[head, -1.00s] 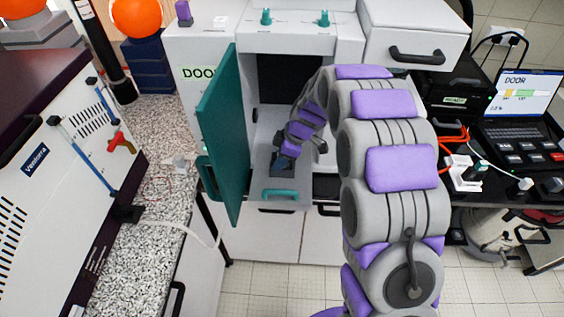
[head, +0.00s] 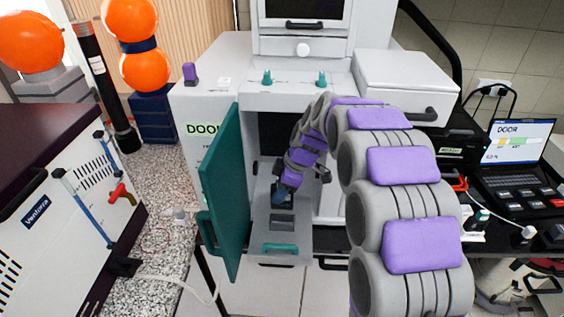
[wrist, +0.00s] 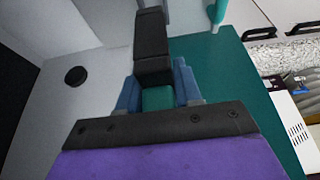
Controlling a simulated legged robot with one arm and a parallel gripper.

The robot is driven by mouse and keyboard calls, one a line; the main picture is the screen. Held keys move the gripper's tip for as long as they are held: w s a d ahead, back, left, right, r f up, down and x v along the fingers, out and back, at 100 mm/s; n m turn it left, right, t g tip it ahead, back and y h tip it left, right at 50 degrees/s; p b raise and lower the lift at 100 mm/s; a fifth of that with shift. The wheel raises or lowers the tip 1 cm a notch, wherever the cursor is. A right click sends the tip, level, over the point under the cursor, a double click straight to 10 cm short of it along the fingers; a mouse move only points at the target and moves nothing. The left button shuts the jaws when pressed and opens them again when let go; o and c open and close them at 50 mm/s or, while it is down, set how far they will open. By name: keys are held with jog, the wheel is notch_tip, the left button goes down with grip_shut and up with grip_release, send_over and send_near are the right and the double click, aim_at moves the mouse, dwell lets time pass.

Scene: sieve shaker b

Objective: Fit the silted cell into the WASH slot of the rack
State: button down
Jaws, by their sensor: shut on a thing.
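My gripper (head: 280,198) is low in front of the pale machine's open bay, over the grey tray (head: 262,232). In the wrist view its blue fingers (wrist: 157,95) are shut on a small teal piece (wrist: 157,98). A dark block (wrist: 152,50) stands just beyond the fingers. I cannot tell whether the block belongs to the held piece. A dark socket-like square (head: 282,222) shows on the tray just below my gripper. I cannot make out a label reading WASH, nor identify the silted cell or rack for certain.
The teal door (head: 224,195) stands open left of the tray, close to my gripper. A teal handle (head: 280,247) is on the tray's front. A white drawer box (head: 405,85) is at right. A speckled bench (head: 165,200) is at left.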

jog(key=shift+r, duration=0.2)
jog(key=shift+d+f+m, duration=0.3)
jog(key=shift+m, duration=0.2)
jog(key=s+d+f+m+t+h+b, duration=0.1)
jog(key=d+f+m, duration=0.3)
jog(key=d+m, duration=0.4)
jog(key=s+d+f+m+t+h+b, duration=0.1)
jog(key=s+d+f+m+t+h, duration=0.1)
jog(key=d+m, duration=0.6)
notch_tip(320, 180, down, 2)
jog(key=shift+s+d+f+m+t+h, duration=0.25)
jog(key=shift+m+t+h, duration=0.05)
jog(key=shift+t+h, duration=0.45)
